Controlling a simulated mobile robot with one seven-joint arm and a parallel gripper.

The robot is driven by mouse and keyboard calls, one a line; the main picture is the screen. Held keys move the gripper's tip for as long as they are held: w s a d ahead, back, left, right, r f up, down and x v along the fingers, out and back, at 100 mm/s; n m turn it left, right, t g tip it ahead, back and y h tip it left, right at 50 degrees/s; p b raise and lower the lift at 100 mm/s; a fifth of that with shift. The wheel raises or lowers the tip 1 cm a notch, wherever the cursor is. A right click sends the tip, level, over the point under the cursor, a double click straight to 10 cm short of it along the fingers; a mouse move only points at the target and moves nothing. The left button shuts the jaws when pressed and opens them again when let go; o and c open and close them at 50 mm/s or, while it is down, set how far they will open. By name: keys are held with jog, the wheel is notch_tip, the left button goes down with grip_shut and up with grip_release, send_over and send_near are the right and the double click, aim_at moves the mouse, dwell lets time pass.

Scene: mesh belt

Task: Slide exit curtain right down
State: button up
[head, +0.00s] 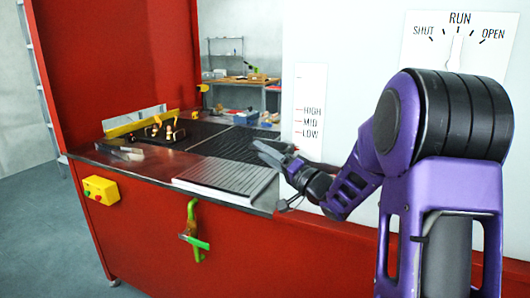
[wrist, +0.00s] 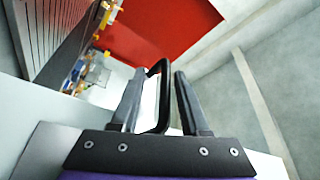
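A black loop handle (wrist: 166,95) shows in the wrist view, with a pale panel behind it. My gripper (wrist: 160,74) is open, with one finger on each side of the handle and a gap to each. In the head view my gripper (head: 268,153) is above the belt deck at the right end, beside the white wall. The handle cannot be made out there. A scale marked HIGH, MID and LOW (head: 309,115) is on the white wall, just above and right of my gripper. I cannot tell the curtain's height from these frames.
A ribbed grey plate (head: 225,178) and the dark mesh belt (head: 238,146) lie left of my gripper. A green lever (head: 193,225) and yellow button box (head: 101,190) are on the red front. A SHUT/RUN/OPEN dial (head: 457,45) is upper right.

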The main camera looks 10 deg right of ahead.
jog(key=shift+r, duration=0.1)
jog(key=v, duration=1.7)
jog(key=shift+s+p, duration=0.2)
jog(key=shift+p, duration=0.15)
jog(key=shift+d, duration=0.15)
